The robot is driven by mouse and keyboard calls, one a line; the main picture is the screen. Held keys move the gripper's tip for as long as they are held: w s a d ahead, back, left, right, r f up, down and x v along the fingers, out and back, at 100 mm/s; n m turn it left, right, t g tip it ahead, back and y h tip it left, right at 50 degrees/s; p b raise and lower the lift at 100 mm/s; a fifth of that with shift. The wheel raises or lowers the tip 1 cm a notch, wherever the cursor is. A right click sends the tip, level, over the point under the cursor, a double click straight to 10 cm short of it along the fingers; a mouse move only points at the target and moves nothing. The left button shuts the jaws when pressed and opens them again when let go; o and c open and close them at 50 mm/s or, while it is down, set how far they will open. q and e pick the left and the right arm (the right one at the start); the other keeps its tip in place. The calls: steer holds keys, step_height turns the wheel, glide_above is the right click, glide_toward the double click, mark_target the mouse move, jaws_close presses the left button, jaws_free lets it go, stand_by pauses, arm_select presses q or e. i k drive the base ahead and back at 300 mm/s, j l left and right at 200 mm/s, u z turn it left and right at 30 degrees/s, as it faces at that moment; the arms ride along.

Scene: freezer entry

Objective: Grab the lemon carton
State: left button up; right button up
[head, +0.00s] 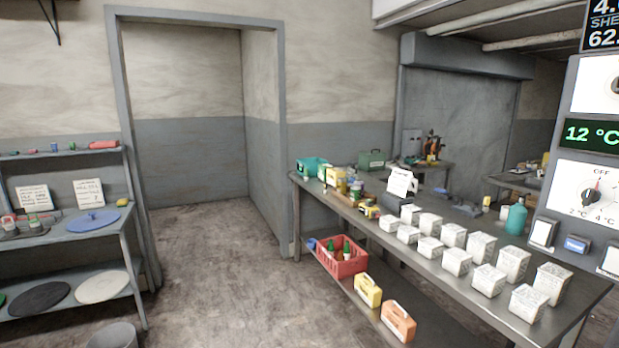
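A yellow carton (367,291) stands on the lower shelf of the long metal table at the right; it may be the lemon carton, but its label is too small to read. An orange carton (398,322) stands beside it, closer to me. Another yellow box (335,176) sits on the tabletop near its far left end. Neither of my grippers shows in the head view.
Several white labelled boxes (453,235) stand in rows on the metal table (480,305). A red crate (343,258) with bottles is on its lower shelf. The floor (220,270) between is clear.

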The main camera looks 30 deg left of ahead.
mark_target(333, 174)
steer(key=u, duration=0.5)
steer(key=i+j, duration=1.1)
steer(key=j, duration=0.2)
steer(key=i+j, duration=0.55)
steer(key=j, duration=0.15)
steer(key=i+j, duration=0.55)
